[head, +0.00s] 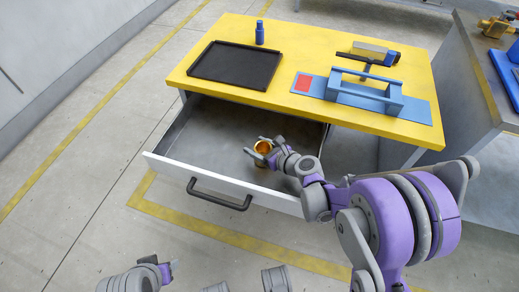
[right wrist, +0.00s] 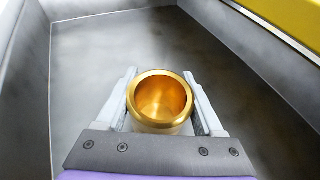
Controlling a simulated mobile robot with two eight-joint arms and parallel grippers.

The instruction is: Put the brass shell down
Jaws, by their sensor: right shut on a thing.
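The brass shell (head: 263,147) is a short golden cup with an open top. In the head view it is over the open drawer (head: 215,177), within its walls. My right gripper (head: 262,150) is shut on it. In the right wrist view the shell (right wrist: 160,99) stands mouth up between the two fingers of my right gripper (right wrist: 165,105), with the grey drawer floor (right wrist: 115,55) around it. I cannot tell whether its base touches the floor. My left gripper (head: 168,270) is at the lower left edge of the head view, away from the drawer; its jaws are too small to read.
The yellow table (head: 285,32) above the drawer holds a black tray (head: 236,65), a blue bottle (head: 260,32) and a blue fixture (head: 365,92) with a red patch. The drawer floor looks otherwise empty. A grey bench (head: 465,85) with more parts stands at right.

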